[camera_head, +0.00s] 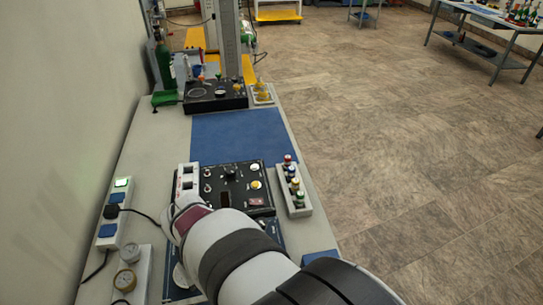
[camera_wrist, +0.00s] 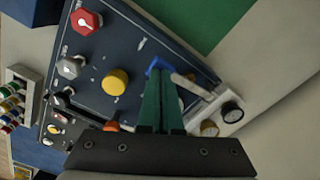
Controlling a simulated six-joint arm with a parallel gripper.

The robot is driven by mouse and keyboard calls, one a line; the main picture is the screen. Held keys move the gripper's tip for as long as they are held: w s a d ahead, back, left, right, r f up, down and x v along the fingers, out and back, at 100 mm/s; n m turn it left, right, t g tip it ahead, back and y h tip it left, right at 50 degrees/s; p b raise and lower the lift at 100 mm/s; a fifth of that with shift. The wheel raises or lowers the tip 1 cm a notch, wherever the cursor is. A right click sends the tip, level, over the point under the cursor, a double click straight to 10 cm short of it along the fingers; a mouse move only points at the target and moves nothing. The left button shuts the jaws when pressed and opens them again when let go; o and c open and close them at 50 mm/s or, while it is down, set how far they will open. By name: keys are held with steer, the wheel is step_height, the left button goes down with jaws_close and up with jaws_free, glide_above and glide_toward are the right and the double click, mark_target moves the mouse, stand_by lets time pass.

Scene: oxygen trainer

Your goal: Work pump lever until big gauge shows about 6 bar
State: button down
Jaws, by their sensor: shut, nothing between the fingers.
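In the wrist view, my gripper (camera_wrist: 160,75) is shut and empty, its two green fingers side by side over the dark blue panel (camera_wrist: 130,45). A pale rod that looks like the pump lever (camera_wrist: 190,85) shows just right of the fingers, near a blue piece (camera_wrist: 157,64). I cannot tell whether the fingers touch it. Two small gauges, one dark-rimmed (camera_wrist: 232,112) and one brass-coloured (camera_wrist: 209,128), sit on a white block. In the head view, my arm hides the gripper and lever. A pale round dial (camera_head: 181,275) is partly covered; no reading is legible.
The wrist view shows a red knob (camera_wrist: 86,22), a grey knob (camera_wrist: 70,67) and a yellow button (camera_wrist: 115,82). In the head view, a black panel (camera_head: 215,180) lies beyond my arm, with a colour-capped strip (camera_head: 295,186) at its right. A blue mat (camera_head: 240,135) is clear.

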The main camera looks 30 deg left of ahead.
steer(key=shift+f, duration=1.75)
steer(key=shift+r, duration=1.95)
steer(key=shift+f, duration=0.15)
stand_by(1.3)
stand_by(0.4)
